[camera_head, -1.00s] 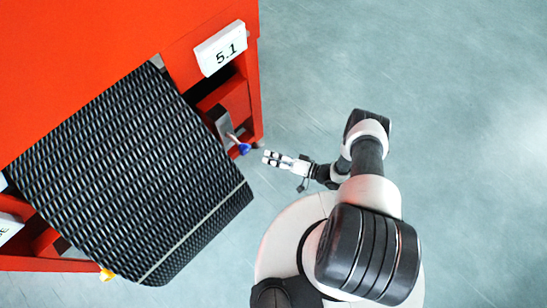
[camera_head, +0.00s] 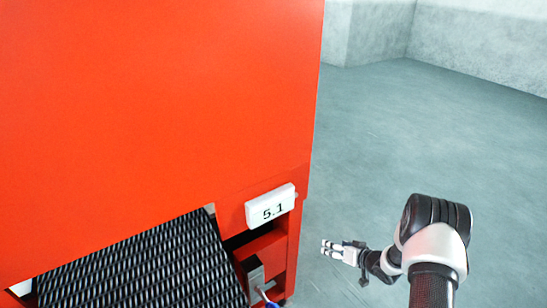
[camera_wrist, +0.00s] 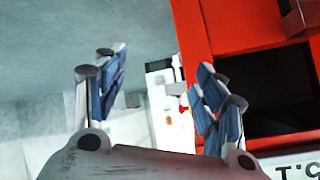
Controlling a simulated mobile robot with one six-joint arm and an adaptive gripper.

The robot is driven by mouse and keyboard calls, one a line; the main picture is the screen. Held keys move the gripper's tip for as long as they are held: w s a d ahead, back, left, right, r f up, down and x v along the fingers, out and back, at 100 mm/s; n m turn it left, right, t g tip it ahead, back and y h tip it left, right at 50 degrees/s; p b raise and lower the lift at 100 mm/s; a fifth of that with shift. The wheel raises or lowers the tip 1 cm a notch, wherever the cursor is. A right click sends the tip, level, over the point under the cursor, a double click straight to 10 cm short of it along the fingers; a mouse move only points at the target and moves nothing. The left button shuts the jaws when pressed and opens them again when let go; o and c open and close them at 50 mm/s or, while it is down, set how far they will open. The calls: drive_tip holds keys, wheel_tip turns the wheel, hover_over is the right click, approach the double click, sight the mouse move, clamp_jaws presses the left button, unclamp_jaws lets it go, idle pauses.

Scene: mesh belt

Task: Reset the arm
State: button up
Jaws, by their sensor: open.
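My gripper (camera_head: 326,248) is at the lower right of the head view, at the end of my folded black-and-white arm. It points left toward the red machine, with a gap of floor between them, and touches nothing. In the wrist view my gripper (camera_wrist: 155,90) shows two blue-padded fingers spread wide apart. It is open, with nothing between the fingers. My base is out of the head view.
A blue-tipped lever (camera_head: 266,297) sits low near the machine's edge. Grey floor (camera_head: 440,140) is clear to the right, with pale walls behind.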

drive_tip(key=w+d+r+h, duration=0.1)
drive_tip(key=d+r+h, duration=0.1)
drive_tip(key=r, duration=0.6)
drive_tip(key=w+d+r+h, duration=0.2)
drive_tip(key=r, duration=0.6)
drive_tip(key=s+r+h, duration=0.2)
drive_tip(key=s+r, duration=0.2)
drive_tip(key=r, duration=0.4)
drive_tip(key=s+r+h, duration=0.1)
drive_tip(key=s+r, duration=0.3)
drive_tip(key=r, duration=0.4)
drive_tip(key=s+a+r+g, duration=0.1)
drive_tip(key=s+a, duration=0.3)
drive_tip(key=s, duration=0.7)
drive_tip(key=s+a+r+g+y, duration=0.1)
drive_tip(key=s+a+r, duration=0.3)
drive_tip(key=s, duration=0.8)
drive_tip(key=s+a+r+g+y, duration=0.1)
drive_tip(key=s+a, duration=0.4)
drive_tip(key=s, duration=0.6)
drive_tip(key=shift+s+r+g, duration=0.25)
drive_tip(key=shift+r+g, duration=0.65)
drive_tip(key=shift+r, duration=0.05)
idle(0.5)
